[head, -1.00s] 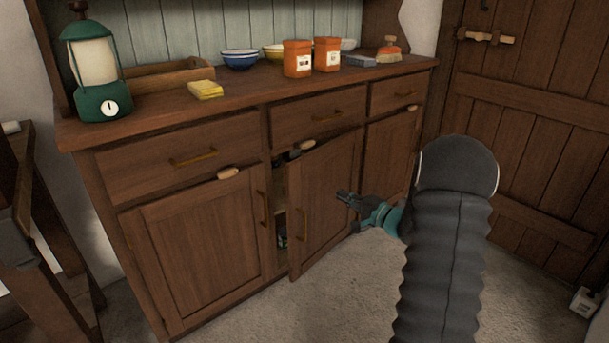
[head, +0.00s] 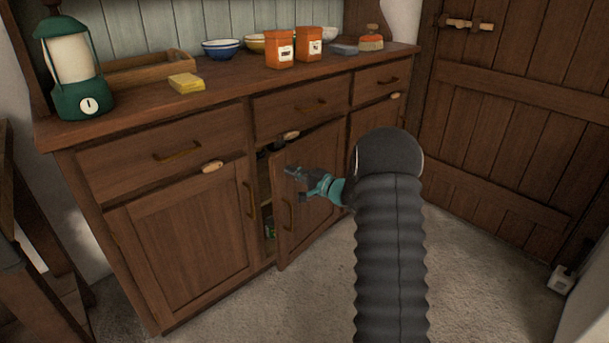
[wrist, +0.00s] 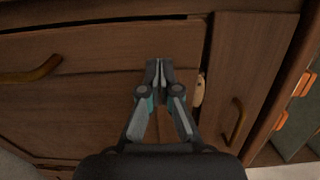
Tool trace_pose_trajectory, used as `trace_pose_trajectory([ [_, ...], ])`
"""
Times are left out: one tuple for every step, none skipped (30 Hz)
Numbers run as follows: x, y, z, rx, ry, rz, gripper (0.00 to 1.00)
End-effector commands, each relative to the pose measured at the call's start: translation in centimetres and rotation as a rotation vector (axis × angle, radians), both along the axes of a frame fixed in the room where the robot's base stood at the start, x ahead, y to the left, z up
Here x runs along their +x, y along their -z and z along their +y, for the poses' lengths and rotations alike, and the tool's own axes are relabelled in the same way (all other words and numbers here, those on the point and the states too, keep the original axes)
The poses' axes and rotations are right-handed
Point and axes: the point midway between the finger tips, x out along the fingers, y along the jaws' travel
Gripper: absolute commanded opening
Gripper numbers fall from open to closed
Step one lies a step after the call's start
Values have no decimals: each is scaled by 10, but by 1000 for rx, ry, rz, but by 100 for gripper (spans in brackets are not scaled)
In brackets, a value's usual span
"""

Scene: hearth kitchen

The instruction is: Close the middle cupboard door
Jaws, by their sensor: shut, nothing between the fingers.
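The middle cupboard door (head: 318,203) stands ajar. Its left edge is swung out from the cupboard front, and its right side is the hinge side. A dark gap shows the cupboard's inside at its left, with a small green item (head: 270,227) low down. The door's brass handle (head: 287,213) is near its free edge. My gripper (head: 290,172) is shut and empty, in front of the door's upper left part, above the handle. I cannot tell whether it touches the door. In the wrist view, turned sideways, the fingertips (wrist: 158,63) are together before brown wood.
The left cupboard door (head: 185,242) is closed, with a wooden latch (head: 212,166) at its top. Drawers (head: 305,105) run above the doors. Orange jars (head: 279,50), bowls and a lantern (head: 75,70) stand on the top. The floor in front (head: 300,300) is clear.

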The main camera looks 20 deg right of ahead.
Motion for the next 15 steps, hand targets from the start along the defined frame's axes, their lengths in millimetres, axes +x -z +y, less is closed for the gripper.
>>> trace_pose_trajectory([
  [5,0,4,1,-2,1,0],
  [7,0,5,0,-2,0,0],
  [9,0,6,0,-2,0,0],
  [10,0,7,0,-1,0,0],
  [12,0,7,0,-1,0,0],
  [13,0,8,0,0,0,0],
  [13,0,8,0,0,0,0],
  [13,0,8,0,1,0,0],
  [14,0,8,0,1,0,0],
  [14,0,8,0,1,0,0],
  [14,0,8,0,1,0,0],
  [14,0,8,0,1,0,0],
  [14,0,8,0,1,0,0],
  [14,0,8,0,1,0,0],
  [14,0,8,0,1,0,0],
])
